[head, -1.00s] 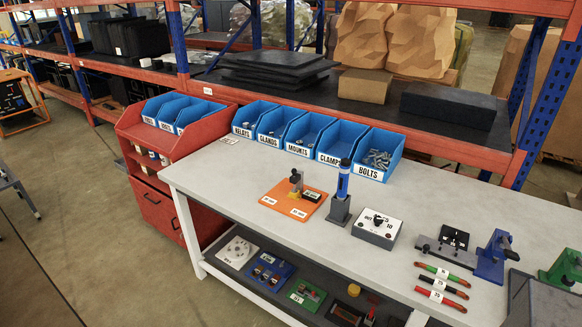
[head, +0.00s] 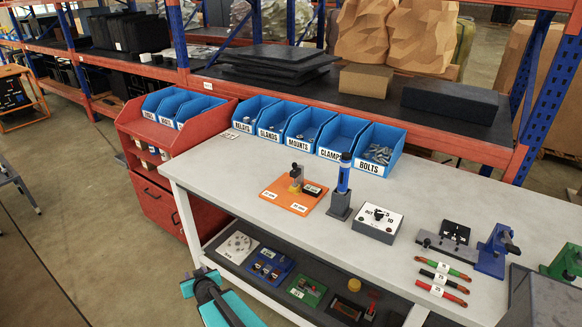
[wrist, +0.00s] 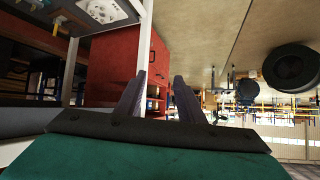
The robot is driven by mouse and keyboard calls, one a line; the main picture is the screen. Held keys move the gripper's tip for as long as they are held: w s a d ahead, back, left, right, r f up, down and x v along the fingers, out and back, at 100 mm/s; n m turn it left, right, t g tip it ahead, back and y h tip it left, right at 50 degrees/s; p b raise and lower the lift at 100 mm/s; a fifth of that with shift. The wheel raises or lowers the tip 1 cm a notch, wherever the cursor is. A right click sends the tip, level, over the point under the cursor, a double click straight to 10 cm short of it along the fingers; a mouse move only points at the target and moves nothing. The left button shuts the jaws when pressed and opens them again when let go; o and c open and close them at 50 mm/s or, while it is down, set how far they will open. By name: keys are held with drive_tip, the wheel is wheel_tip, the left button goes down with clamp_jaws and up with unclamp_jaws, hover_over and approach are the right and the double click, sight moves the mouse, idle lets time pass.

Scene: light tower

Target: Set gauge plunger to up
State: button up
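No part is clearly marked as the gauge plunger. A blue upright cylinder with a black top (head: 344,177) stands in a dark block on the workbench and may be it. Left of it, an orange plate (head: 283,203) carries a small dark upright fixture with a yellowish part and white labels; I cannot read the labels or tell any up or down position. My gripper (wrist: 158,88) is open in the wrist view, with nothing between its dark fingers. In the head view my teal arm is low at the bottom edge, in front of the bench and well away from these devices.
The pale workbench (head: 230,165) has blue bins along its back and a white dial box (head: 378,221) right of the cylinder. A lower shelf holds small panels. A red cabinet (head: 155,205) stands left.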

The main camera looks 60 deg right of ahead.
sight(294, 163)
drive_tip(key=w+d+r+t, duration=0.25)
drive_tip(key=d+r, duration=0.35)
drive_tip(key=r, duration=0.3)
drive_tip(key=s+d+r+h, duration=0.1)
drive_tip(key=s+d+r, duration=0.3)
drive_tip(key=d, duration=0.3)
drive_tip(key=s+d+r+t+h+b, duration=0.1)
drive_tip(key=s+d+r, duration=0.3)
drive_tip(key=d, duration=0.3)
drive_tip(key=s+d+r+m+t+h, duration=0.1)
drive_tip(key=s+d+r, duration=0.2)
drive_tip(key=d+r, duration=0.2)
drive_tip(key=shift+s+d+h, duration=0.15)
drive_tip(key=shift+s+d, duration=0.05)
drive_tip(key=shift+d, duration=0.5)
drive_tip(key=shift+s+d+h, duration=0.15)
drive_tip(key=shift+s+d, duration=0.05)
drive_tip(key=shift+d, duration=0.5)
drive_tip(key=s+d+r+h, duration=0.2)
drive_tip(key=s+d+r, duration=0.5)
drive_tip(key=s+d, duration=0.3)
drive_tip(key=s+b, duration=0.1)
drive_tip(key=s, duration=0.2)
drive_tip(key=shift+d+r+m+h, duration=0.15)
drive_tip(key=shift+d+m+h, duration=0.15)
drive_tip(key=shift+d, duration=0.05)
drive_tip(key=shift+b+x, duration=0.4)
drive_tip(key=shift+x, duration=1.2)
drive_tip(key=shift+p+x, duration=0.6)
drive_tip(key=shift+x, duration=4.65)
